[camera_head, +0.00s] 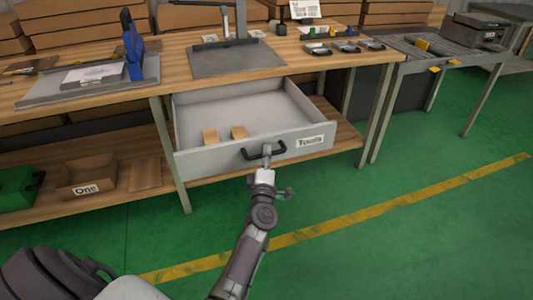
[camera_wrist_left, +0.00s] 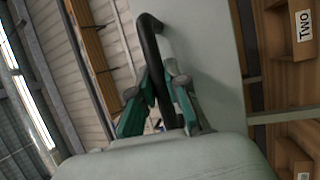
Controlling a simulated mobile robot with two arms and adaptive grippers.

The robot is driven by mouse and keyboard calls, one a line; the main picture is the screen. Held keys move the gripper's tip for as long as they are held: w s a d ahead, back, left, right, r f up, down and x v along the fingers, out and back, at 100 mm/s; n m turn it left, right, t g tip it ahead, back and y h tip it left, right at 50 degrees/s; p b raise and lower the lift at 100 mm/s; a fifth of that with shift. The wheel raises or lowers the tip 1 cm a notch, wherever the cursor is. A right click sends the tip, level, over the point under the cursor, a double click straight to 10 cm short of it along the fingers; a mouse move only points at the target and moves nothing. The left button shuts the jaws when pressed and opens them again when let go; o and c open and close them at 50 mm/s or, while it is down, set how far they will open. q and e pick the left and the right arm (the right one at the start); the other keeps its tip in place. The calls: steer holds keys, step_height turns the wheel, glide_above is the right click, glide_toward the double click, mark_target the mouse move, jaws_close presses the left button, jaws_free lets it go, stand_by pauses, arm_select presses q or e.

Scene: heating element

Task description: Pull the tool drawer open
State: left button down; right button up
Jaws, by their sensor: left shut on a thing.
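The tool drawer (camera_head: 227,154) is a light grey drawer under the wooden workbench, with a "Tools" label on the right of its front. My left gripper (camera_head: 266,156) is at the black handle (camera_head: 281,148) in the middle of the drawer front. In the left wrist view, the two green-sided fingers (camera_wrist_left: 161,92) are shut on the black handle (camera_wrist_left: 150,40), one on each side of the bar. My right gripper does not show in either view.
The wooden workbench (camera_head: 170,62) spans the view above the drawer, its legs on both sides of it. A lower shelf holds a box labelled "One" (camera_head: 90,182) and a green case (camera_head: 20,187). The green floor in front is clear, with a yellow line (camera_head: 400,206).

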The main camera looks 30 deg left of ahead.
arm_select(q)
steer(key=c, duration=1.2)
jaws_free()
steer(key=shift+o, duration=0.2)
steer(key=v, duration=1.2)
steer(key=shift+f, duration=0.15)
